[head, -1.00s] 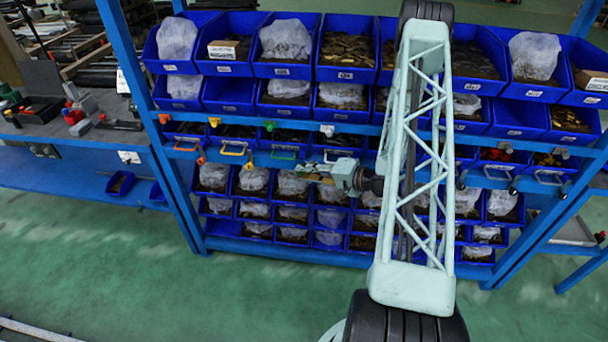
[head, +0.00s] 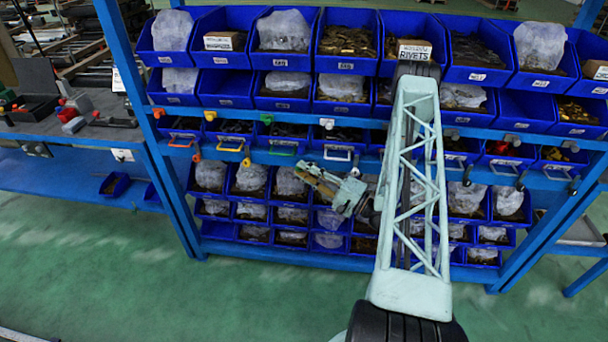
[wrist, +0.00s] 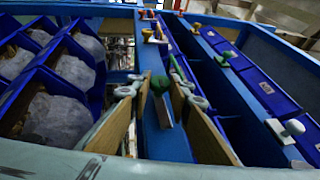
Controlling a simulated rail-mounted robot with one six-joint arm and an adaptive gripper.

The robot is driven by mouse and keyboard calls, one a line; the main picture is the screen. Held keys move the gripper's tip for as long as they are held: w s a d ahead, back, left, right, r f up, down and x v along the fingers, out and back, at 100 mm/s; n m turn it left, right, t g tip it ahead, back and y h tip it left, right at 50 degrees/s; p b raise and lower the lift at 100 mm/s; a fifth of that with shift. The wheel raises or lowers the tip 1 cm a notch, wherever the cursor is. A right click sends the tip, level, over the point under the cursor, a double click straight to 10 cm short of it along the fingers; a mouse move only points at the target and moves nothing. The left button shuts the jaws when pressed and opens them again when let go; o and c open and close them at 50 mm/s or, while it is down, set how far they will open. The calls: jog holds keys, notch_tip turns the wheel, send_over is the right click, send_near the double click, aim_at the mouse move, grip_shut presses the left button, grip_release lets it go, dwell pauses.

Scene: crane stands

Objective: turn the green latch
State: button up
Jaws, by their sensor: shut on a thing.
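The green latch (wrist: 160,86) sits on the blue rail in the wrist view, between my two finger ends. My gripper (wrist: 161,90) is shut on it, with one tan finger on each side. In the head view, my gripper (head: 303,172) reaches up and left to the rail, just below the green handle (head: 283,151). A green knob (head: 267,119) sits higher, above that handle, and also shows in the wrist view (wrist: 228,57).
Orange (head: 196,156) and yellow (head: 246,161) latches stand left along the same rail. A white handle (head: 338,156) is close on the right. Blue bins with bagged parts (head: 290,185) lie below the rail, and larger bins (head: 284,85) above. The green floor in front is open.

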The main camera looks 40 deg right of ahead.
dwell(0.6)
jog(key=o, duration=0.8)
jog(key=shift+w, duration=0.1)
jog(key=shift+o, duration=0.2)
jog(key=shift+s, duration=0.2)
jog(key=v, duration=1.1)
jog(key=shift+s+f, duration=0.3)
